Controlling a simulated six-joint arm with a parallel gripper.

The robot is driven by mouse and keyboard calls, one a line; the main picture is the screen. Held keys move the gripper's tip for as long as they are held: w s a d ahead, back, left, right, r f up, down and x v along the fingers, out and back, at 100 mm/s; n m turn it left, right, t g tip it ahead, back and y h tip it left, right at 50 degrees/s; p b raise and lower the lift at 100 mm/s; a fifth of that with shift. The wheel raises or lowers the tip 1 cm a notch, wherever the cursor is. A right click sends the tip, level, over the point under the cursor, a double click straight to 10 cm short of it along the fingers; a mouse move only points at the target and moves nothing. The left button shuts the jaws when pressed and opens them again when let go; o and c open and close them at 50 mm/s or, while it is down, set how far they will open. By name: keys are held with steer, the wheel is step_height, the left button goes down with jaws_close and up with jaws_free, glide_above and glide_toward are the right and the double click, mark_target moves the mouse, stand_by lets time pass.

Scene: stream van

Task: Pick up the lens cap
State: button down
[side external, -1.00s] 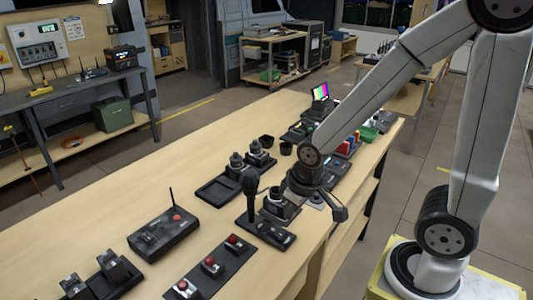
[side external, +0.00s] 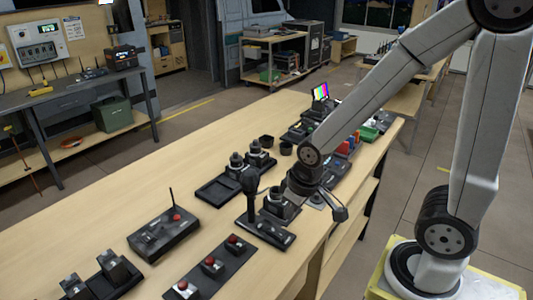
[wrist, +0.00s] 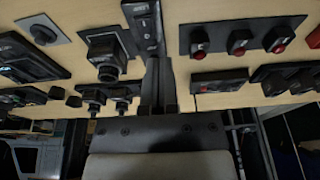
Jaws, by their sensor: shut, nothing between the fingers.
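My gripper (wrist: 158,62) is shut and empty, its dark fingers close together in the wrist view. In the side view my gripper (side external: 292,193) is low over the bench beside a dark camera-like block (side external: 279,206). That block, with a round lens-like front, also shows in the wrist view (wrist: 107,50), left of the fingers. I cannot tell for sure which piece is the lens cap.
A microphone-like upright (side external: 250,190) stands close left of my gripper. A tray with two dark units (side external: 222,187), a box with an antenna (side external: 163,233) and a red-button panel (side external: 211,266) share the wooden bench.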

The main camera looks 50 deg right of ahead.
steer(key=shift+c, duration=2.2)
jaws_free()
steer(key=m+g, duration=0.3)
steer(key=m, duration=1.5)
glide_above(317, 194)
steer(key=f, duration=0.4)
steer(key=shift+w+d, duration=0.15)
steer(key=shift+d, duration=0.1)
steer(key=shift+f, duration=1.25)
steer(key=shift+f, duration=0.1)
steer(key=shift+a+f, duration=0.15)
steer(key=shift+f, duration=2.35)
steer(key=shift+c, duration=0.2)
